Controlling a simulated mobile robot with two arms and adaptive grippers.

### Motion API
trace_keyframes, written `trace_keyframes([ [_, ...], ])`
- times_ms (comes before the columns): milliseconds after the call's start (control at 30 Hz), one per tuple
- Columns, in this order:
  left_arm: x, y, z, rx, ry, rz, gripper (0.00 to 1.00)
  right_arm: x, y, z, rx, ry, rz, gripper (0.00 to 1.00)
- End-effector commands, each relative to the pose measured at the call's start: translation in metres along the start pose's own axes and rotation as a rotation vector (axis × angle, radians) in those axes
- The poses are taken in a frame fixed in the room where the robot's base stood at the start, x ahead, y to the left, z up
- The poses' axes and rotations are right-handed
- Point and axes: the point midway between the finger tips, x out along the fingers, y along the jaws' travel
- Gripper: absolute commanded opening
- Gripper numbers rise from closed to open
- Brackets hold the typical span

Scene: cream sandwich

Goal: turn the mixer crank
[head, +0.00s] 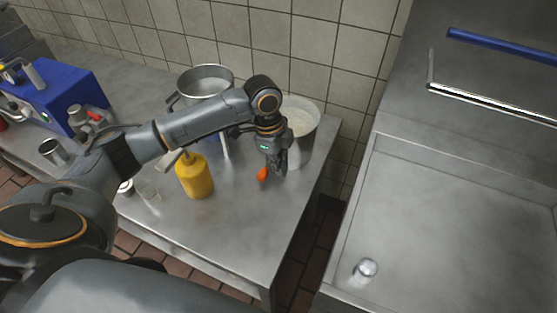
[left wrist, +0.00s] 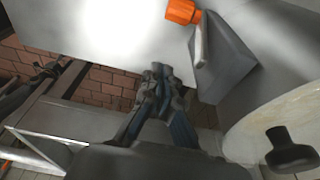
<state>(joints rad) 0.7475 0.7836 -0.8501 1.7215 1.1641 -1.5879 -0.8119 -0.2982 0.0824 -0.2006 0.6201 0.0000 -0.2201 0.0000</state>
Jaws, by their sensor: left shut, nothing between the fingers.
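The mixer (head: 302,123) is a round grey vessel with a pale top, near the back right corner of the steel table. In the left wrist view its grey body (left wrist: 222,58) carries a short metal crank arm (left wrist: 200,42) with an orange crank knob (left wrist: 183,12). The orange knob also shows in the head view (head: 262,174), just left of the fingertips. My left gripper (head: 278,168) points down in front of the mixer and hides part of it. In the wrist view its fingers (left wrist: 159,72) are together and empty, apart from the knob. My right gripper is not in view.
A yellow bottle (head: 195,178) and a metal pot (head: 206,80) stand left of the mixer. A small jar (head: 147,191) and a blue machine (head: 66,97) are further left. The table front is clear. A gap separates the table from the steel basin (head: 440,230).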

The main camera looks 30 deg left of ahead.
Motion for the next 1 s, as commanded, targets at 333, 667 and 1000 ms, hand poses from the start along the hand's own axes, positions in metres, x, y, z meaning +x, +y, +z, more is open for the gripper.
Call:
trace_keyframes([
  [333, 0.058, 0.000, 0.010, -0.005, -0.004, -0.001, 0.00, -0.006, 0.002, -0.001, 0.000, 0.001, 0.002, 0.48],
  [667, 0.050, 0.001, 0.037, 0.000, -0.002, 0.000, 0.00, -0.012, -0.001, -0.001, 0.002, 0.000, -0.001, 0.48],
  [1000, 0.050, 0.000, 0.038, 0.000, -0.002, 0.000, 0.00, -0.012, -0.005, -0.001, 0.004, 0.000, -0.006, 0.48],
])
